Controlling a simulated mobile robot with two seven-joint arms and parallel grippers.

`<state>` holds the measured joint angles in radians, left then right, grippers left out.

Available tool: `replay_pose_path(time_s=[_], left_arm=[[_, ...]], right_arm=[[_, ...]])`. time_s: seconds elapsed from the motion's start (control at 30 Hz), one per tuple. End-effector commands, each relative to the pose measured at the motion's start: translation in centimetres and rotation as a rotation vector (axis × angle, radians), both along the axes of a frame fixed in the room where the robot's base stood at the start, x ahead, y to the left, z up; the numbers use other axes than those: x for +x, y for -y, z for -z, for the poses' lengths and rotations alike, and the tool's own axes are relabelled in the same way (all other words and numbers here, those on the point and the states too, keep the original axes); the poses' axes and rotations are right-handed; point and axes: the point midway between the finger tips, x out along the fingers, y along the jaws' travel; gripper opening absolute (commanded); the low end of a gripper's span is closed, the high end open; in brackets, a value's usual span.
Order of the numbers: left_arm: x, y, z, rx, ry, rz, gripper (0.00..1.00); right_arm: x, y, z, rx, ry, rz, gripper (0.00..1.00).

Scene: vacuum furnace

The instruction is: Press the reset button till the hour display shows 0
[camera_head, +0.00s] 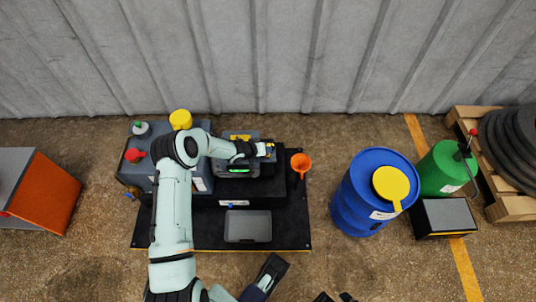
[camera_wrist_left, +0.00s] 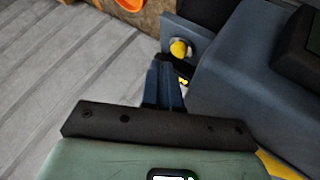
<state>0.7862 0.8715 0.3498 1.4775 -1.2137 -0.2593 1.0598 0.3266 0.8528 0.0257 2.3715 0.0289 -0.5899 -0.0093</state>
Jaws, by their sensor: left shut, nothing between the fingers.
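In the head view my left arm reaches over the grey pump unit. My left gripper (camera_head: 265,149) is at the right side of a dark device with a lit green display (camera_head: 238,170). The figures on the display are too small to read. In the left wrist view my left gripper (camera_wrist_left: 163,85) is shut and empty. Its tips are close to a round yellow button (camera_wrist_left: 179,48) on a dark blue-grey panel. I cannot tell whether they touch it. Dark parts of my own show at the head view's bottom edge; the right gripper cannot be made out clearly.
An orange funnel (camera_head: 301,162) stands right of the device, and a grey case (camera_head: 248,226) lies on the black mat (camera_head: 290,235). A blue drum (camera_head: 350,205), a green drum (camera_head: 440,172) and a pallet (camera_head: 505,208) stand to the right. A corrugated wall (camera_head: 290,55) closes the back.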

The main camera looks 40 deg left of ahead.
Motion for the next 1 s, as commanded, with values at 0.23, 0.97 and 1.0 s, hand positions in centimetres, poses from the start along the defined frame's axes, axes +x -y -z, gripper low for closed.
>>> replay_pose_path(time_s=[0.23, 0.97, 1.0], left_arm=[[-0.6, 0.1, 1.2, -0.005, -0.019, -0.001, 0.0], [-0.7, 0.0, 2.3, -0.002, -0.022, -0.002, 0.0], [-0.7, 0.0, 2.3, -0.002, -0.022, -0.002, 0.0]], right_arm=[[0.0, 0.0, 0.3, 0.0, -0.001, 0.0, 1.0], [0.1, 0.0, 1.0, 0.0, -0.002, 0.0, 1.0], [0.1, 0.0, 1.1, 0.0, -0.003, -0.001, 1.0]])
